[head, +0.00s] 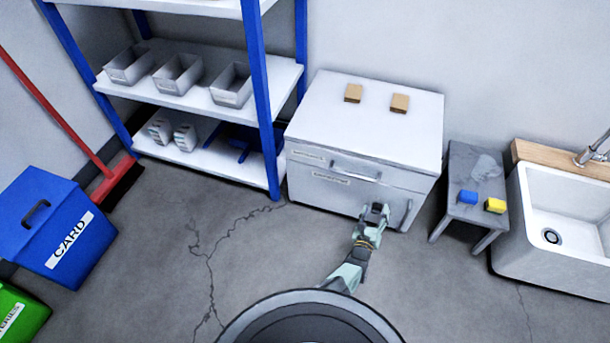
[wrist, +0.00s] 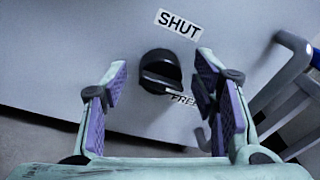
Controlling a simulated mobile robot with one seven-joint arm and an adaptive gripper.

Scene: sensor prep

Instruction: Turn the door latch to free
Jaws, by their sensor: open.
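The door latch is a round black knob (wrist: 160,72) with a raised grip bar, on a grey-white door face in the wrist view. A SHUT label (wrist: 178,25) is above it. A FREE label (wrist: 186,98) is below right of it, partly hidden by the knob and a finger. The knob's bar slants toward the lower right, near the FREE label. My gripper (wrist: 157,95) is open, its purple pads on either side of the knob and apart from it. In the head view my gripper (head: 376,214) is in front of the white cabinet (head: 330,205), and the latch is hidden.
A vertical handle (head: 406,215) is on the cabinet's right, and a drawer handle (head: 357,172) is above. A grey stool (head: 470,213) with blue and yellow sponges stands right, beside a sink (head: 535,255). A blue shelf rack (head: 262,110) stands left. Floor in front is clear.

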